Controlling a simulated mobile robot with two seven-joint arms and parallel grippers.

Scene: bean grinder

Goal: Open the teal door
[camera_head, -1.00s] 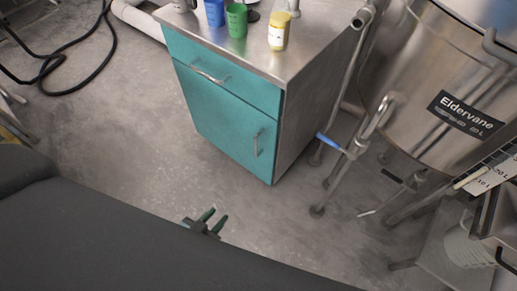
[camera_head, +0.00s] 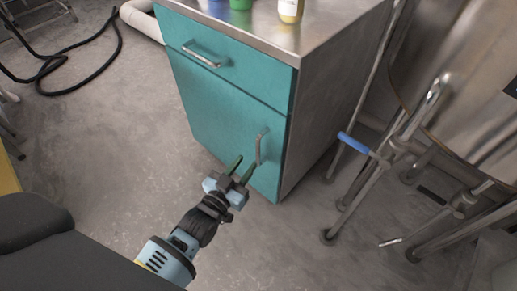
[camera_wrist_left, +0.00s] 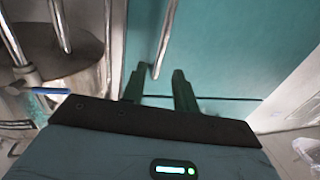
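The teal door (camera_head: 218,120) is the lower front of a metal-topped cabinet and looks closed. Its upright bar handle (camera_head: 259,146) is near the door's right edge. My left gripper (camera_head: 244,165) is in front of the door, just below and left of the handle in the head view. Its two dark green fingers are apart, with nothing held. In the left wrist view the handle (camera_wrist_left: 162,45) lies ahead of the fingers, with its lower end near the gap between the tips (camera_wrist_left: 158,72). Contact cannot be told. My right gripper is not in view.
A teal drawer (camera_head: 225,62) with its own handle (camera_head: 201,56) sits above the door. Steel stand legs and a blue-handled valve (camera_head: 352,142) are right of the cabinet. The floor in front of the door is clear.

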